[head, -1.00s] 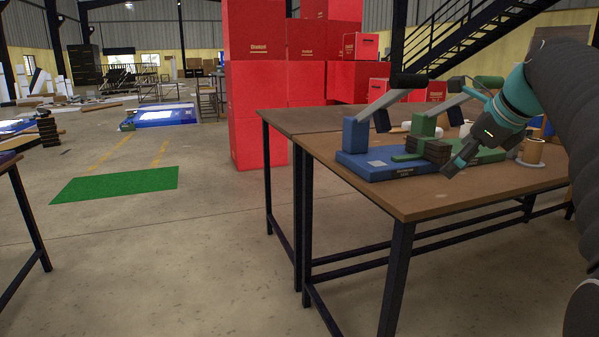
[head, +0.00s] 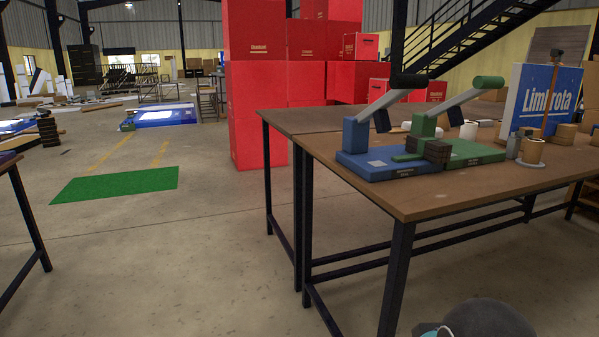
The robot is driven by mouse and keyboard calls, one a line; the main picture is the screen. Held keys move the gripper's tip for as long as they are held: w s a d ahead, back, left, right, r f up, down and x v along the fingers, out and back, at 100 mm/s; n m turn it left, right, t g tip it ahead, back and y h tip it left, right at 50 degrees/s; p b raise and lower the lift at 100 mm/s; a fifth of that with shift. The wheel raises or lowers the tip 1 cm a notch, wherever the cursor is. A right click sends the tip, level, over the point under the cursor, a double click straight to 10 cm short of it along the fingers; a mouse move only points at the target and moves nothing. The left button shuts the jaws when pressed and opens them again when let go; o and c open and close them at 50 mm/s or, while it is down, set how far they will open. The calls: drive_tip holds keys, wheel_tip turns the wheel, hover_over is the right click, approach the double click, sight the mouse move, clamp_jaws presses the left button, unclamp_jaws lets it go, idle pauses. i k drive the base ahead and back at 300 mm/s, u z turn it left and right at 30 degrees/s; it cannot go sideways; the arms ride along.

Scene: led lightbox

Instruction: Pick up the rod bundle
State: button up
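A small dark brown bundle of stacked bars (head: 437,151), which looks like the rod bundle, sits at the front of the green lever device (head: 474,152) on the brown table. A green strip reaches from its left side over the blue base. I cannot tell whether the bundle touches the device. My gripper is not in view. Only a dark, rounded part of my arm with a bit of teal shows at the bottom edge, well below the tabletop in the picture.
A blue lever device (head: 386,164) stands just left of the green one. A tan cup on a disc (head: 532,152) and a blue sign (head: 541,100) are to the right. The table's (head: 440,196) front strip is bare. Red boxes (head: 257,115) stand behind, and a green mat (head: 117,185) lies on the floor.

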sight(421, 147)
drive_tip(key=z, duration=0.2)
drive_tip(key=k, duration=0.3)
drive_tip(key=z, duration=1.05)
drive_tip(key=k, duration=1.05)
drive_tip(key=z, duration=0.95)
drive_tip(key=i, duration=1.25)
drive_tip(key=u, duration=0.4)
drive_tip(key=i, duration=1.35)
drive_tip(key=u, duration=1.6)
drive_tip(key=i, duration=0.8)
drive_tip(key=u, duration=0.85)
drive_tip(key=k, duration=0.5)
drive_tip(key=u, duration=1.6)
drive_tip(key=i, duration=0.35)
drive_tip(key=u, duration=0.1)
